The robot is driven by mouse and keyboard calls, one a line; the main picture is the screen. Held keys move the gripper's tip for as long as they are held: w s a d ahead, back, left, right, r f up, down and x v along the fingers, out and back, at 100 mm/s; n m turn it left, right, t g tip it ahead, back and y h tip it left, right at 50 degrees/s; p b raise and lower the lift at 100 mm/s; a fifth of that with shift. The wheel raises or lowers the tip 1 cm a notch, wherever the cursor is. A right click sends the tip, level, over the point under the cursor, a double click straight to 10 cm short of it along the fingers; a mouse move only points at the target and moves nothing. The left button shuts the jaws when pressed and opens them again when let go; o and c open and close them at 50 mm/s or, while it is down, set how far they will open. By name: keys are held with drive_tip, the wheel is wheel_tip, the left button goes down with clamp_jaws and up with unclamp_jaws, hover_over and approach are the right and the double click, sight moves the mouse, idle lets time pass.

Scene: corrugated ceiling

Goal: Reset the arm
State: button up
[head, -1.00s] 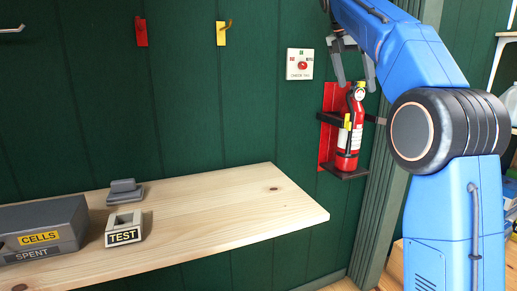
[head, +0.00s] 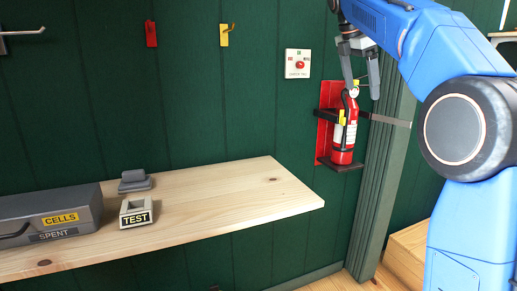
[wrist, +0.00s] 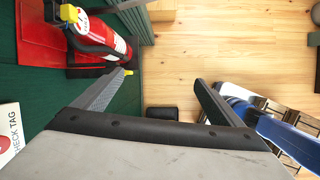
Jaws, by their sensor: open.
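My gripper (head: 360,72) is open and empty in the head view, its fingers pointing down just above the top of the red fire extinguisher (head: 343,140). My blue arm reaches in from the right. The extinguisher (wrist: 100,38) lies at the upper left there, near the left fingertip. I cannot tell whether that finger touches it.
A wood shelf (head: 230,195) carries a grey TEST block (head: 137,218), a small grey piece (head: 134,181) and a grey CELLS/SPENT box (head: 90,205). A white panel with a red button (head: 298,64), a red hook (head: 151,34) and a yellow hook (head: 224,36) are on the wall.

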drive_tip(key=s+a+f+m+t+y, duration=0.1)
drive_tip(key=s+f+m, duration=0.9)
drive_tip(key=s+f, duration=1)
drive_tip(key=s+f+m+t+y, duration=0.1)
drive_tip(key=s+f+m+y, duration=0.1)
drive_tip(key=s+f+m, duration=0.8)
drive_tip(key=s+f, duration=0.9)
drive_tip(key=s, duration=0.1)
drive_tip(key=shift+a+f+t+y, duration=0.4)
